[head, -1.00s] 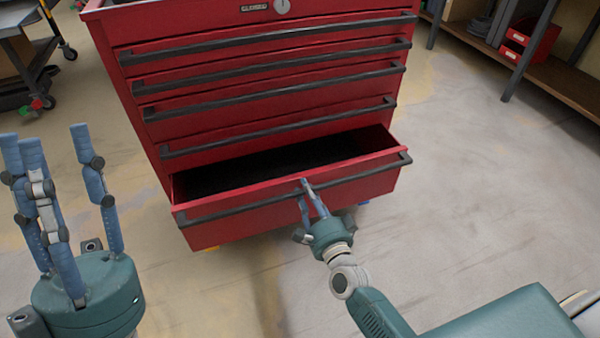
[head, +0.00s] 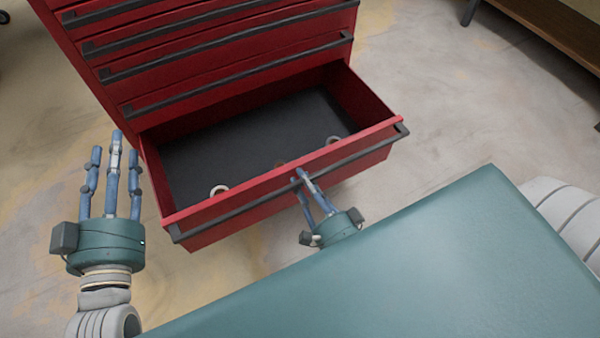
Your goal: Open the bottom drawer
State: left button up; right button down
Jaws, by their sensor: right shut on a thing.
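The bottom drawer (head: 205,215) of a red tool cabinet (head: 85,55) is pulled well out. Its dark floor (head: 250,140) shows. My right gripper (head: 302,176) is shut on the drawer's black handle bar (head: 255,200), near the middle of the drawer front. My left gripper (head: 114,150) is open and empty, fingers spread and pointing up the picture, just left of the drawer and apart from it.
Inside the drawer lie a pale ring-like thing (head: 219,190) and another small one (head: 333,140). The drawers above are shut. A wooden shelf (head: 555,35) stands at the upper right. The floor (head: 450,100) right of the drawer is clear.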

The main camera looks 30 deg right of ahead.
jog(key=shift+s+a, duration=0.1)
jog(key=c, duration=1.5)
grip_release()
jog(key=s, duration=1.2)
jog(key=shift+d, duration=0.25)
